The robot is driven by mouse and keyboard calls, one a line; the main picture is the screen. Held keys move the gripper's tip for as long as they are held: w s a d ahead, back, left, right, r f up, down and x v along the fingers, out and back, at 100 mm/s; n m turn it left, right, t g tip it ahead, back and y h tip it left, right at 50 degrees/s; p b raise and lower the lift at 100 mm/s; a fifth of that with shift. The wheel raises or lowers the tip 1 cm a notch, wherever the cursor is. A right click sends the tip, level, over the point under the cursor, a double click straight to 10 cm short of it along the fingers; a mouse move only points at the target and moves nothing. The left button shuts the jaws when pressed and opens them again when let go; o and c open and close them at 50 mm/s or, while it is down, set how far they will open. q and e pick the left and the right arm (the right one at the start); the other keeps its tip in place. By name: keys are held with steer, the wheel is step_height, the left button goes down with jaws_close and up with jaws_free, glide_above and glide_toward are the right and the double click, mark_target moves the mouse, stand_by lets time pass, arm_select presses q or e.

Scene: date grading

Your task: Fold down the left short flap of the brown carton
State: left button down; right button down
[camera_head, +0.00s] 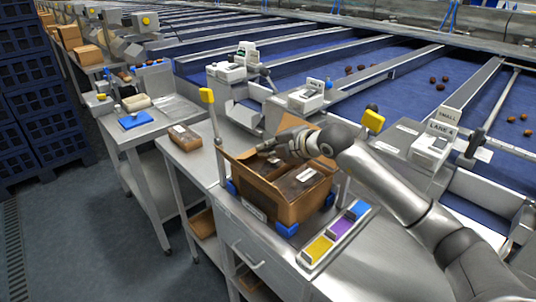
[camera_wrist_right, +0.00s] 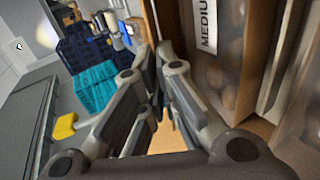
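The brown carton (camera_head: 285,208) stands on the steel bench between blue corner blocks, its top open. Clear-windowed packs (camera_head: 298,180) with labels lie inside. A pack marked MEDIUM (camera_wrist_right: 208,28) shows in the right wrist view beside the carton's brown cardboard (camera_wrist_right: 158,22). My right gripper (camera_head: 262,148) reaches in from the right over the carton, near its far left edge. Its fingers (camera_wrist_right: 155,55) are drawn together with no object visible between the tips. Whether they touch the cardboard is unclear. The arm hides part of the carton's far side. My left gripper is not in view.
A tray with yellow, purple and blue sections (camera_head: 335,236) lies right of the carton. A small brown box (camera_head: 185,138) sits on the bench to the left. Conveyor lanes run along the back.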

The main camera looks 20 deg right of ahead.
stand_by(0.4)
steer(key=c, duration=1.7)
jaws_free()
steer(key=shift+s+d, duration=0.1)
steer(key=v, duration=0.7)
steer(key=shift+s, duration=0.2)
